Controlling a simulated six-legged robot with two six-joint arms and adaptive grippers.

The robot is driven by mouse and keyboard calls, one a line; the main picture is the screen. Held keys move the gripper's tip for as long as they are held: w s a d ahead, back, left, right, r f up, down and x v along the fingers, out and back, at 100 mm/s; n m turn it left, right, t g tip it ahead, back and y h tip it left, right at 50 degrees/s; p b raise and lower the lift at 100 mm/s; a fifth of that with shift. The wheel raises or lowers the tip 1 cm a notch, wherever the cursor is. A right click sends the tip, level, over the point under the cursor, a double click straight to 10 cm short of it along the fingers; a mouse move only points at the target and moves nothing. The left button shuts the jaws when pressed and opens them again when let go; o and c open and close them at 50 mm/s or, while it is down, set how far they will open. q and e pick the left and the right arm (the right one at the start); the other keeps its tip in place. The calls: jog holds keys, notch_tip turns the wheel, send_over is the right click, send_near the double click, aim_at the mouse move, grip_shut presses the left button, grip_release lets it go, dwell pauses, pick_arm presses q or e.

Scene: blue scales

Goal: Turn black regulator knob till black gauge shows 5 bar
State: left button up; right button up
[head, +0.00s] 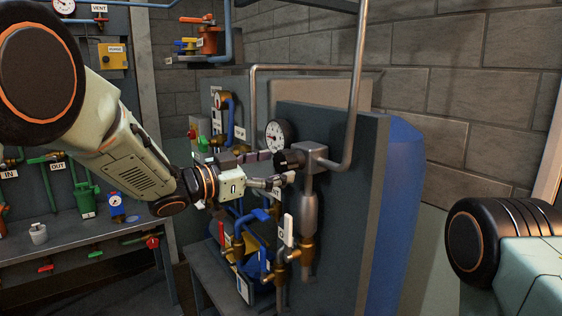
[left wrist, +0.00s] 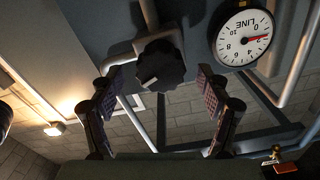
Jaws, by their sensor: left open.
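The black regulator knob (head: 289,159) sits on the pipe fitting at the front of the panel. In the left wrist view the knob (left wrist: 160,68) has a pale pointer mark and lies between the fingertips, with gaps on both sides. The black-rimmed gauge (head: 278,134) is just behind the knob. In the left wrist view the gauge (left wrist: 243,37) reads LINE, appears turned over, and its red needle points right; I cannot read the value surely. My left gripper (head: 280,181) is open at the knob; it also shows in the left wrist view (left wrist: 158,78). My right gripper is out of view.
A grey vertical pipe (head: 355,90) rises beside the knob. Valves with red and white handles (head: 288,230) and blue pipes are below my left gripper. A bench with green fittings (head: 86,195) stands left. A brick wall (head: 450,100) is behind.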

pick_arm(q)
jog(key=shift+x, duration=1)
jog(key=shift+w+d, duration=0.1)
jog(key=shift+w, duration=0.05)
jog(key=shift+a+f, duration=0.1)
jog(key=shift+a, duration=0.15)
jog(key=shift+d, duration=0.3)
jog(key=c, duration=0.5)
jog(key=shift+a, duration=0.15)
jog(key=c, duration=0.4)
jog(key=shift+c, duration=1.3)
jog(key=shift+f+m+b, duration=0.2)
jog(key=shift+m+b, duration=0.7)
jog(key=shift+m, duration=0.2)
jog(key=m+b, duration=0.4)
jog(key=m, duration=0.1)
jog(key=shift+b, duration=0.3)
jog(key=m+b, duration=0.8)
jog(key=m, duration=0.1)
jog(key=shift+r+b, duration=0.15)
jog(key=shift+b, duration=0.25)
jog(key=m+b, duration=0.2)
jog(key=m, duration=0.1)
jog(key=shift+r+b, duration=0.15)
jog(key=shift+b, duration=0.2)
jog(key=shift+r+m+b, duration=0.25)
jog(key=shift+m+b, duration=0.5)
jog(key=shift+m, duration=0.35)
